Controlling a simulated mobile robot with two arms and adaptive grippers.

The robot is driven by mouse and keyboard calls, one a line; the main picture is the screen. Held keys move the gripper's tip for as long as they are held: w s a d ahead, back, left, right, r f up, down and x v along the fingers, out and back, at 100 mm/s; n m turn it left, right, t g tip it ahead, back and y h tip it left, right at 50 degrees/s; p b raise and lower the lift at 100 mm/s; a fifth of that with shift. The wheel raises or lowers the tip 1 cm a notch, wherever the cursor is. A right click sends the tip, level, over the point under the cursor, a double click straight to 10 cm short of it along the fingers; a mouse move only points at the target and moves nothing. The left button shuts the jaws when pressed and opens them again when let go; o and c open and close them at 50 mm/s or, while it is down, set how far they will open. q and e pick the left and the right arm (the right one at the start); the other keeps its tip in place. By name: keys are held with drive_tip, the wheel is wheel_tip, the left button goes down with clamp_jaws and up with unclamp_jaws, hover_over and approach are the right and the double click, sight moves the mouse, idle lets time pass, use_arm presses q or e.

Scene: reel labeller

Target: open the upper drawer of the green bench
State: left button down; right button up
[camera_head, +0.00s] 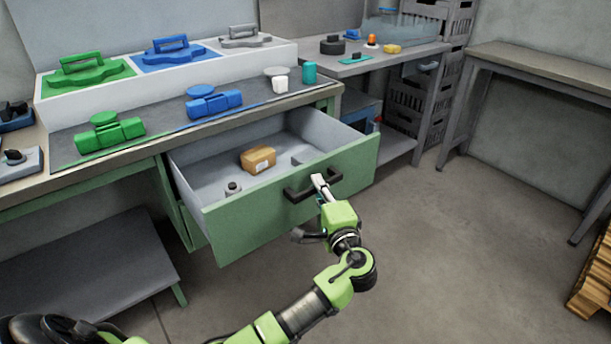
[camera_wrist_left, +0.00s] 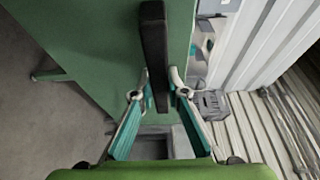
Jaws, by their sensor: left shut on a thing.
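The green bench (camera_head: 172,205) stands at the left in the head view. Its upper drawer (camera_head: 300,205) is pulled well out, and its grey inside shows. A brown box (camera_head: 258,159) and a small grey part (camera_head: 232,188) lie in it. The black bar handle (camera_head: 298,194) is on the green drawer front. My left gripper (camera_head: 320,184) is at this handle and shut on it. In the left wrist view the dark handle (camera_wrist_left: 154,45) runs between the fingertips of my left gripper (camera_wrist_left: 158,92). My right gripper is not in view.
Green and blue tools (camera_head: 110,133) and a teal cup (camera_head: 309,72) stand on the bench top. A grey side table (camera_head: 390,60) and stacked dark crates (camera_head: 425,105) are behind. Another table (camera_head: 540,65) stands at the right. The floor (camera_head: 450,240) right of the drawer is clear.

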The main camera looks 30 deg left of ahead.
use_arm(q)
drive_tip(key=shift+s+d+f, duration=0.1)
drive_tip(key=shift+s+d, duration=0.2)
drive_tip(key=shift+d, duration=0.45)
drive_tip(key=shift+s+d+r, duration=0.1)
drive_tip(key=shift+s+d, duration=0.25)
drive_tip(key=shift+d, duration=0.35)
drive_tip(key=shift+s+d+f, duration=0.1)
drive_tip(key=shift+s+d, duration=0.2)
drive_tip(key=shift+d, duration=0.45)
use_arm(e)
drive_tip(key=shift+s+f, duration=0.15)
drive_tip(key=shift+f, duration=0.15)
use_arm(q)
drive_tip(key=c, duration=2)
unclamp_jaws()
drive_tip(key=shift+o, duration=0.2)
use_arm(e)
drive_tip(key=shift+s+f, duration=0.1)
use_arm(q)
drive_tip(key=v, duration=1.2)
